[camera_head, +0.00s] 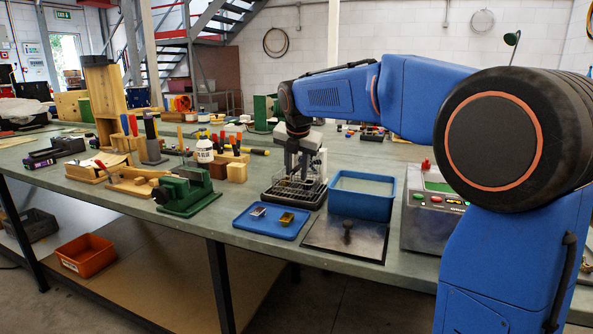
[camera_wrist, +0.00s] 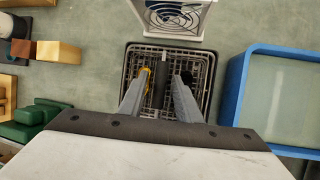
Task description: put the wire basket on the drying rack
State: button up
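The drying rack (camera_head: 318,203) is a black-rimmed tray with a wire grid, on the bench left of the blue tub; it also shows in the wrist view (camera_wrist: 127,70). The wire basket (camera_head: 290,184) appears to sit on it, and its mesh shows in the wrist view (camera_wrist: 200,82); basket and grid are hard to tell apart. My gripper (camera_head: 296,172) points down over the basket. In the wrist view its fingers (camera_wrist: 166,75) stand apart on either side of a dark bar, seemingly the basket's handle. I see no clear contact with the bar.
A blue tub (camera_head: 361,208) of pale liquid stands right of the rack. A blue tray (camera_head: 255,229) with small parts and a dark plate (camera_head: 345,240) lie in front. A white box with a dark coil (camera_wrist: 178,22) stands behind. A green vise (camera_head: 187,190) is left.

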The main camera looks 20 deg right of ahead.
jog(key=v, duration=1.2)
jog(key=shift+r, duration=0.15)
